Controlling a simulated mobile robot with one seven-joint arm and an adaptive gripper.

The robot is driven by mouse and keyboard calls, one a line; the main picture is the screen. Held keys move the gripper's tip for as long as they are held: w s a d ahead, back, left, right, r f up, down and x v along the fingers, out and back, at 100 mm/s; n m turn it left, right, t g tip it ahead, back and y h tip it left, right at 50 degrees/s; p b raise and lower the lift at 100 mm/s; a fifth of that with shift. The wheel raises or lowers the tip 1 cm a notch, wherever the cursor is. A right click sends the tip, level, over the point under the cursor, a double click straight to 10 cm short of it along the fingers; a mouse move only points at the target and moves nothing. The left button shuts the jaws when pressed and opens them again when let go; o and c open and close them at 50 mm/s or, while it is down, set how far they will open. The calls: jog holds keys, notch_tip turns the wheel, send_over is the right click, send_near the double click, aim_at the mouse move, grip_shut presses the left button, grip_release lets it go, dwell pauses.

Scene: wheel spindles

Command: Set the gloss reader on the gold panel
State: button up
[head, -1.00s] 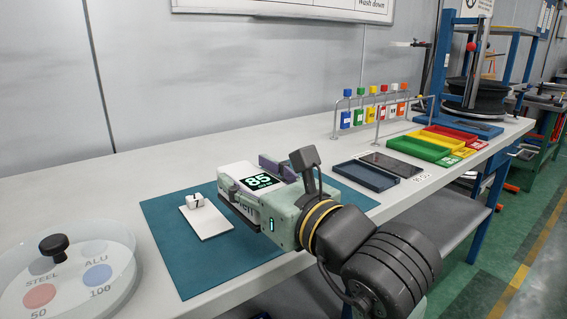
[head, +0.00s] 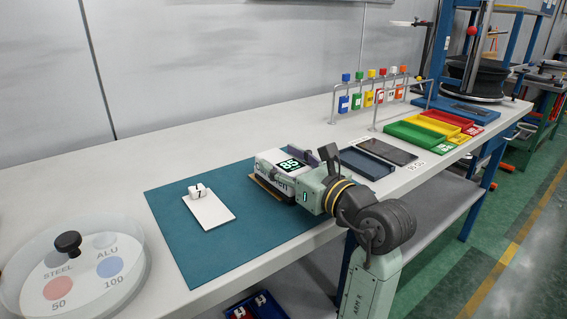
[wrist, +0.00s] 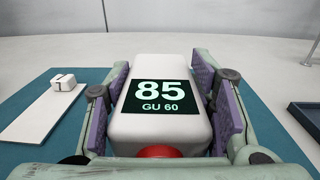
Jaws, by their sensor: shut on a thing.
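The gloss reader (head: 268,163) is a white block with a dark display reading 85 in the head view. The display also shows in the wrist view (wrist: 160,95), with GU 60 under the number. My gripper (head: 299,175) is shut on the reader, with its purple pads (wrist: 204,78) against both sides. A gold-brown edge, which looks like the gold panel (head: 262,190), shows just below the reader's near left side. The reader covers most of it. I cannot tell whether the reader touches the panel or is slightly above it.
A teal mat (head: 190,250) lies under them. On it, to the left, is a white panel (head: 212,211) with a small block marked 7 (head: 198,191). A clear round dish (head: 75,270) stands at far left. A dark blue tray (head: 366,157) and a black slab (head: 389,151) lie right.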

jog(key=shift+f, duration=0.2)
jog(key=shift+f, duration=0.15)
jog(key=o, duration=1.6)
jog(key=shift+r, duration=0.3)
jog(key=b+v, duration=0.1)
jog(key=v, duration=1.1)
jog(key=shift+f+b, duration=0.1)
jog(key=shift+b, duration=0.25)
jog(key=shift+d, duration=0.1)
